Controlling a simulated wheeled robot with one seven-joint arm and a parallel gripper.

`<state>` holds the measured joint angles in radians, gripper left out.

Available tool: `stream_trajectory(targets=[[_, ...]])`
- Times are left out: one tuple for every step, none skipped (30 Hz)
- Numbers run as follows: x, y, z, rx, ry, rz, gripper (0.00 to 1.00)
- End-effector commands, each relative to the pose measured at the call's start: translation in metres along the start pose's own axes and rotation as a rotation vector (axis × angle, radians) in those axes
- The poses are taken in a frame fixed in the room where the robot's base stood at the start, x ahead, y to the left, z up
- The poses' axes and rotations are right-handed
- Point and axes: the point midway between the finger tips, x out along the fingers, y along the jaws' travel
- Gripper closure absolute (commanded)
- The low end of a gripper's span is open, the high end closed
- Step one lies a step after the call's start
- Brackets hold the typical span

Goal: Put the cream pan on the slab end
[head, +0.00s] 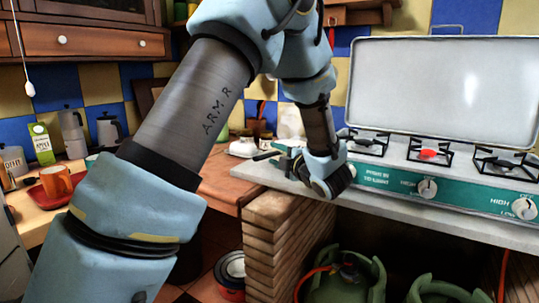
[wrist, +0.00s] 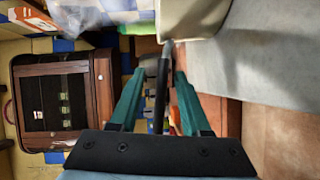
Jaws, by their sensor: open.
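The cream pan (wrist: 192,18) shows in the wrist view at the top, cut off by the frame edge. Its dark handle (wrist: 162,92) runs back between the two teal fingers of my gripper (wrist: 160,78), which are open, one on each side of it. In the head view my gripper (head: 280,161) points left over the near left end of the grey slab (head: 250,171). A pale pan-like body (head: 243,147) with a dark handle shows just left of the fingers. I cannot tell exactly what surface it rests on.
A stove (head: 440,180) with a raised lid (head: 445,90) stands on the slab to the right. A brick pillar (head: 285,235) and green gas cylinders (head: 345,280) are below. On the left counter are an orange mug (head: 56,182), a red plate and a carton (head: 41,144).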

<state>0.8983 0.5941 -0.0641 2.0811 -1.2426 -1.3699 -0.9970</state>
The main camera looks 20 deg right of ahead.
Motion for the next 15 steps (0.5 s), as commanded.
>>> stream_trajectory(targets=[[-0.013,-0.002,0.001,0.000,-0.004,0.000,0.53],[-0.019,-0.002,0.001,0.000,-0.004,0.001,0.53],[-0.028,-0.002,0.001,-0.001,-0.004,0.000,0.53],[-0.034,-0.002,0.001,-0.001,-0.004,0.000,0.53],[-0.039,-0.001,0.001,-0.001,-0.004,0.001,0.53],[-0.046,-0.001,0.000,-0.001,-0.002,0.001,0.53],[-0.051,-0.001,0.000,-0.001,-0.002,0.000,0.53],[-0.055,-0.001,0.001,-0.001,-0.003,0.001,0.53],[-0.060,-0.001,0.001,-0.001,-0.002,0.001,0.53],[-0.063,-0.001,0.001,-0.001,-0.001,0.001,0.53],[-0.066,-0.001,0.000,-0.001,-0.001,0.001,0.53],[-0.069,-0.001,0.000,0.000,-0.001,0.001,0.53],[-0.071,-0.001,0.000,0.000,-0.001,0.000,0.53],[-0.072,-0.001,0.000,0.000,0.000,0.000,0.53],[-0.073,0.000,0.000,0.000,0.000,0.000,0.53]])
